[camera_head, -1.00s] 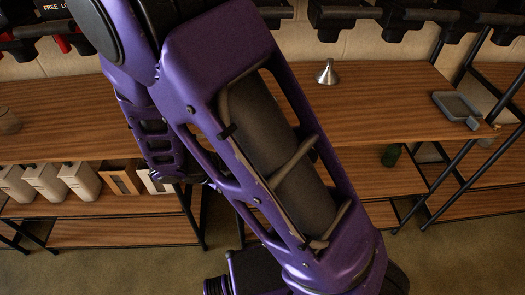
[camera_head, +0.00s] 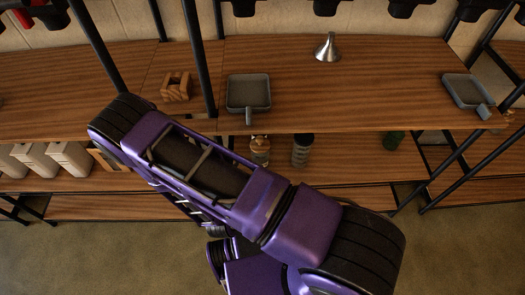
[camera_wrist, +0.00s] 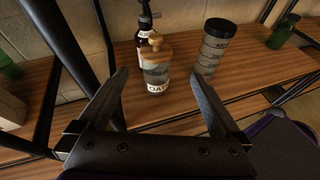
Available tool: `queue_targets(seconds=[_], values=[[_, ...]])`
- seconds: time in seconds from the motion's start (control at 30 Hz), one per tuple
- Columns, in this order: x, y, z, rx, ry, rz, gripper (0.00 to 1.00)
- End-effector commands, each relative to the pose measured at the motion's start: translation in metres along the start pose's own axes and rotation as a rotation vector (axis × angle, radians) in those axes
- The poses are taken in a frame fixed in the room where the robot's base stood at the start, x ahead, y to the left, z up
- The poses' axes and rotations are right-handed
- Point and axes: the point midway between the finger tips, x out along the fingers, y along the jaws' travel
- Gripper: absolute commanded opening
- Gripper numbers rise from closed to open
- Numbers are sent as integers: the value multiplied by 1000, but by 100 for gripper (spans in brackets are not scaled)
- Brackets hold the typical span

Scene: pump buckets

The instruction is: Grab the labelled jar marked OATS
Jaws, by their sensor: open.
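The jar marked OATS (camera_wrist: 157,72) stands upright on a wooden shelf in the wrist view. It is clear, with a wooden knob lid and a white label that partly reads "OAT". In the head view the jar (camera_head: 260,149) shows small on the lower shelf, its top just under the upper board. My gripper (camera_wrist: 160,88) is open in the wrist view, its two dark fingers spread to the left and right of the jar. The jar stands beyond the fingers, and no contact shows. My gripper is hidden behind my arm in the head view.
A dark bottle (camera_wrist: 145,27) stands right behind the jar. A tall grey banded container (camera_wrist: 213,45) stands close on its right. A black post (camera_wrist: 62,45) rises at the left. The upper board (camera_head: 350,105) hangs over the lower shelf.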

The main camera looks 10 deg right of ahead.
Motion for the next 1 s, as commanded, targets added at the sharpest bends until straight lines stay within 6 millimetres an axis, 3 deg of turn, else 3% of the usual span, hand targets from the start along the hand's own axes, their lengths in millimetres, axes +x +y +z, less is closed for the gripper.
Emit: queue_targets(seconds=[0.1, 0.27, 0.7, 1.0], values=[[2, -4, -21, -80, 26, 60, 100], [11, -4, -30, -108, 36, 86, 100], [101, 3, -34, -105, 35, 84, 100], [127, 5, -35, -105, 36, 85, 100]])
